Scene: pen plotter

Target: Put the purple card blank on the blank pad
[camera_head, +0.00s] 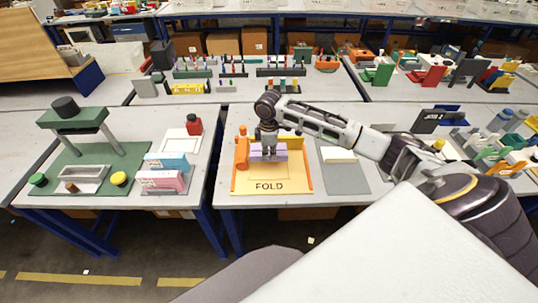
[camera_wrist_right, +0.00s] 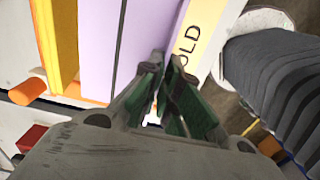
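The purple card blank (camera_head: 282,154) is over the yellow board marked FOLD, directly at my right gripper. It also fills the upper middle of the wrist view (camera_wrist_right: 100,40) as a broad purple surface with a line along it. My right gripper (camera_head: 268,154) points down at the card. In the wrist view its green-lined fingers (camera_wrist_right: 163,62) come close together at the card's edge; whether they pinch it is unclear. Which surface is the blank pad is not clear; a grey mat with a cream strip (camera_head: 343,178) lies right of the board. My left gripper is out of view.
The FOLD board (camera_head: 300,186) has orange bars at its sides. A left table holds a green press (camera_head: 78,122), pink and blue card stacks (camera_head: 163,180) and a white square pad (camera_head: 176,143). Coloured racks stand on the right table. The centre table's front strip is clear.

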